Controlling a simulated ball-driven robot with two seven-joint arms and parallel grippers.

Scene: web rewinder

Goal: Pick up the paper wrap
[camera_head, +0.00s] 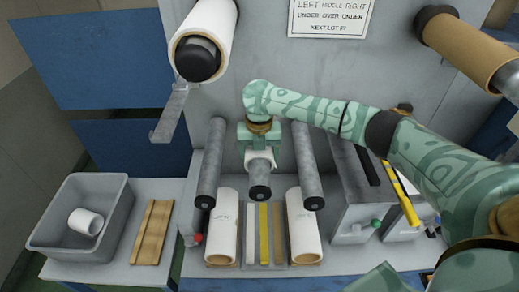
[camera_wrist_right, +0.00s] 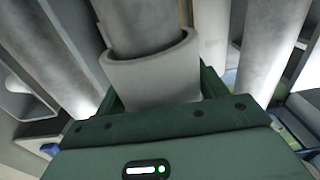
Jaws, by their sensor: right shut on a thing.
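The paper wrap (camera_head: 261,156) is a short white sleeve around the middle grey roller (camera_head: 260,181), between two longer-looking rollers. In the right wrist view the wrap (camera_wrist_right: 152,74) shows as a pale collar around the roller (camera_wrist_right: 145,25), close against the gripper. My right gripper (camera_head: 259,150) reaches in from the right and is shut on the wrap, which still encircles the roller. Its fingertips are largely hidden behind the wrap and roller. My left gripper is in neither view.
The left roller (camera_head: 212,165) and right roller (camera_head: 306,165) flank the wrap closely. A grey bin (camera_head: 65,248) holding a small white ring (camera_head: 86,222) is at left, beside a wooden piece (camera_head: 152,232).

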